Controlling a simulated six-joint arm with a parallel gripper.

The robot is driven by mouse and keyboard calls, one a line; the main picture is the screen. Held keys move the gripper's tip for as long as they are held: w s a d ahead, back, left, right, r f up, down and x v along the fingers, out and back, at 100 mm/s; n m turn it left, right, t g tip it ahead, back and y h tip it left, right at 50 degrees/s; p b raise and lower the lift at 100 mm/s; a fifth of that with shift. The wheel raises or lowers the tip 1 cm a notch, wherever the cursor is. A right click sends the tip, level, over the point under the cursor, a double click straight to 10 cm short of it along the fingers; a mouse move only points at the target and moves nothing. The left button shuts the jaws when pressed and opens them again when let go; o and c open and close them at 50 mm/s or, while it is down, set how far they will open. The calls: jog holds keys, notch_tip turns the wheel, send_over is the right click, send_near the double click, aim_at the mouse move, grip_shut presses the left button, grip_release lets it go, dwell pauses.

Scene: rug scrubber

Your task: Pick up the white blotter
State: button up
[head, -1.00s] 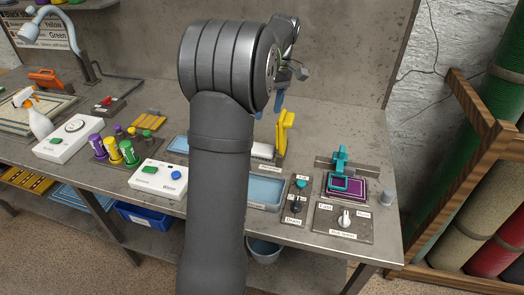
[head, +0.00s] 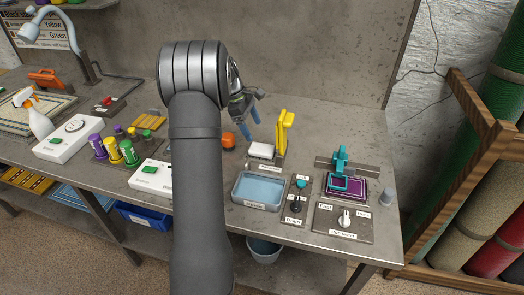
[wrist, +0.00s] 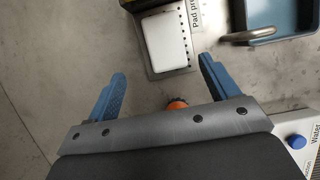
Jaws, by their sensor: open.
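The white blotter (head: 261,150) looks like a small white block with rounded corners, lying on the metal plate of the yellow-handled pad press (head: 283,135). In the wrist view the blotter (wrist: 167,40) lies beyond the fingertips, roughly in line with the gap between them. My gripper (head: 251,122) has blue fingers and is up and to the left of the blotter in the head view. In the wrist view my gripper (wrist: 163,72) is open with nothing between its fingertips. The press label is partly readable.
An orange round object (head: 229,140) stands left of the blotter and shows below the fingers in the wrist view (wrist: 177,104). A blue water tray (head: 258,190) is in front of the press. A teal-handled device (head: 341,170) stands to the right. Bare bench lies behind the press.

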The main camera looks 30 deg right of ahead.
aim_at(261, 148)
jog(key=x, duration=0.7)
jog(key=shift+s+a, duration=0.25)
jog(key=shift+s, duration=0.15)
jog(key=shift+s+d+f, duration=0.1)
jog(key=shift+d+f, duration=0.05)
jog(key=shift+f, duration=0.35)
jog(key=shift+f, duration=0.2)
jog(key=c, duration=1.1)
jog(key=shift+r, duration=0.1)
jog(key=shift+c, duration=0.2)
